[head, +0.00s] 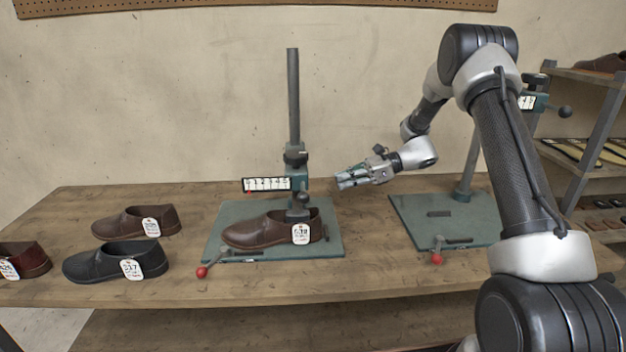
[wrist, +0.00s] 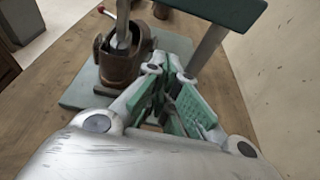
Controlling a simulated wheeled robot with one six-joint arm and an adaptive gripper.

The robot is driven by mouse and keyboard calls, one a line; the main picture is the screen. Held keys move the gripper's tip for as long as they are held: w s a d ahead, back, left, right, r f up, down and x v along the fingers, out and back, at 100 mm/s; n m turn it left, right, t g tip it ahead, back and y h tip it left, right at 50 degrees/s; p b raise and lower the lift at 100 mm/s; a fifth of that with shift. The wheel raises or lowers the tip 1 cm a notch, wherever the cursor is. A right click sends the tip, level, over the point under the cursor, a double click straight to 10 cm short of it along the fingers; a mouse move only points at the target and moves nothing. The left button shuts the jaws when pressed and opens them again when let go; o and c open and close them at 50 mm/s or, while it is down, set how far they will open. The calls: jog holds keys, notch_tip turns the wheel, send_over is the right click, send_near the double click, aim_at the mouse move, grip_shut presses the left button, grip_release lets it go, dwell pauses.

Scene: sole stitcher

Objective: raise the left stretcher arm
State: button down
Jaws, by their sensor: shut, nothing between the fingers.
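The left stretcher has a green base plate (head: 328,240), an upright grey post (head: 293,100) and a teal arm (head: 299,184) with a number scale at its left. The arm sits low on the post, above a brown shoe (head: 262,232) that the foot under the arm reaches into. In the wrist view a teal part of the stretcher (wrist: 228,10) is at the top and the brown shoe (wrist: 122,68) is left of the fingers. My gripper (head: 342,181) is shut and empty, just right of the arm, apart from it in the head view. Its green-padded fingers (wrist: 172,85) show in the wrist view.
A second stretcher, with a green base plate (head: 415,215), stands to the right, partly behind my arm. A red-knobbed lever (head: 202,272) lies at the left base's front. Brown (head: 125,222) and black (head: 95,265) shoes stand at left. Shelves (head: 590,75) are at right.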

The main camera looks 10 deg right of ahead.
jog(key=a, duration=0.9)
jog(key=shift+a+r, duration=0.25)
jog(key=shift+r, duration=0.1)
jog(key=shift+w, duration=0.1)
notch_tip(320, 180, up, 21)
dwell(0.6)
jog(key=shift+w, duration=0.1)
notch_tip(320, 180, down, 5)
jog(key=v, duration=1)
